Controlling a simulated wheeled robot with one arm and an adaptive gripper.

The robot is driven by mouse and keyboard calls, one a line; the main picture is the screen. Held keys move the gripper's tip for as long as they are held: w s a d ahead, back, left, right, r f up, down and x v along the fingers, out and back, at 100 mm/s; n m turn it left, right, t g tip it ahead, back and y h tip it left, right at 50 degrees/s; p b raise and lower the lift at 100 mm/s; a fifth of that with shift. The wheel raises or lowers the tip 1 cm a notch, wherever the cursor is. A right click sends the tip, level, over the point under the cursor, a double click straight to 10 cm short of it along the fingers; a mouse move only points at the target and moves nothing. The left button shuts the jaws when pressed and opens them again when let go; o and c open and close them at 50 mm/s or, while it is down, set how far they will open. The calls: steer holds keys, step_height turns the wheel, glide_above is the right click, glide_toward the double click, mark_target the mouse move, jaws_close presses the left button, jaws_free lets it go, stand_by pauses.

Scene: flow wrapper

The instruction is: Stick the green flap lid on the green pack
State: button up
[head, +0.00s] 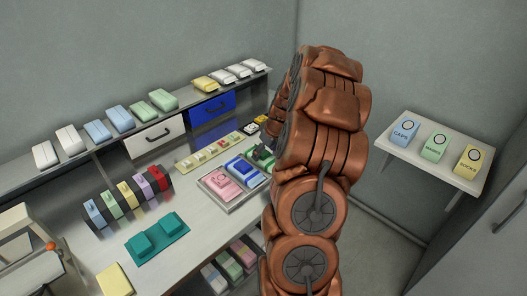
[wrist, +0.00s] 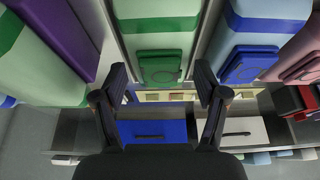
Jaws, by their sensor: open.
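The green pack (wrist: 160,10), pale green with a dark green band, shows at the top centre of the wrist view. A dark green square flap with a round ring, the green flap lid (wrist: 158,66), is at its near end and looks to lie against it; I cannot tell whether it is stuck. In the head view the green pack (head: 262,155) is mostly hidden behind my arm. My gripper (wrist: 165,77) is open and empty, its fingertips apart at the flap's near edge. In the head view my arm hides the gripper.
A tray (head: 233,205) also holds a pink pack (head: 222,182) and a blue pack (head: 245,169). A pale strip (head: 190,165) with small pieces lies behind it. A blue drawer (head: 212,108) and white drawer (head: 155,138) are at the back. Teal blocks (head: 157,238) stand front left.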

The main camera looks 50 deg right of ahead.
steer(key=shift+r, duration=0.1)
steer(key=shift+s+r, duration=0.15)
steer(key=shift+r, duration=0.35)
steer(key=v, duration=1)
steer(key=shift+s+r, duration=0.3)
steer(key=s+a+r+n+g+y, duration=0.1)
steer(key=s+a+r, duration=0.1)
steer(key=a, duration=1.1)
steer(key=s+a+r+g+y, duration=0.1)
steer(key=s+a+g, duration=0.15)
steer(key=a, duration=1.15)
steer(key=s+a+g, duration=0.1)
steer(key=s+a, duration=0.2)
steer(key=s, duration=0.3)
steer(key=s+a+h, duration=0.1)
steer(key=s+a, duration=0.3)
steer(key=s, duration=0.3)
steer(key=s+a+f+m+g+h, duration=0.1)
steer(key=s+a, duration=0.2)
steer(key=s, duration=0.4)
steer(key=shift+a+g, duration=0.35)
steer(key=shift+a, duration=0.05)
